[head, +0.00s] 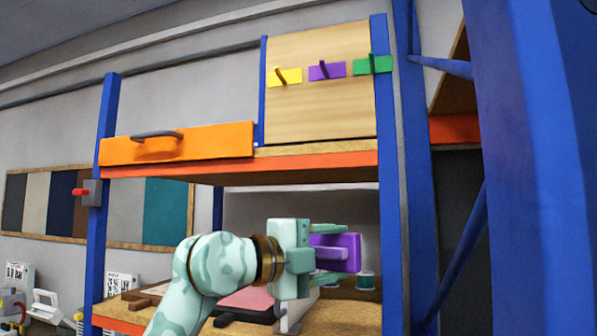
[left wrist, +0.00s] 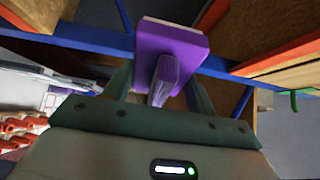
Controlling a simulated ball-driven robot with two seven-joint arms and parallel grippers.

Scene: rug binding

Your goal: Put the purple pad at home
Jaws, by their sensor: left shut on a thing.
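The purple pad (head: 346,241) is a square block with a pale face layer and a purple handle, seen clearly in the left wrist view (left wrist: 172,46). My left gripper (head: 332,253) is shut on its handle, and the pad is held in front of the open bay below the orange-edged shelf. A purple plate (head: 318,72) with a dark peg is on the wooden board (head: 320,110) above, between a yellow plate (head: 291,76) and a green plate (head: 376,65). The held pad is well below these plates. My right gripper is not in view.
An orange panel with a handle (head: 215,141) is left of the board. Blue posts (head: 394,220) flank the bay. A lower bench holds a green spool (head: 365,283) and a pink piece (head: 248,298). A red-knobbed switch box (head: 93,193) is on the left post.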

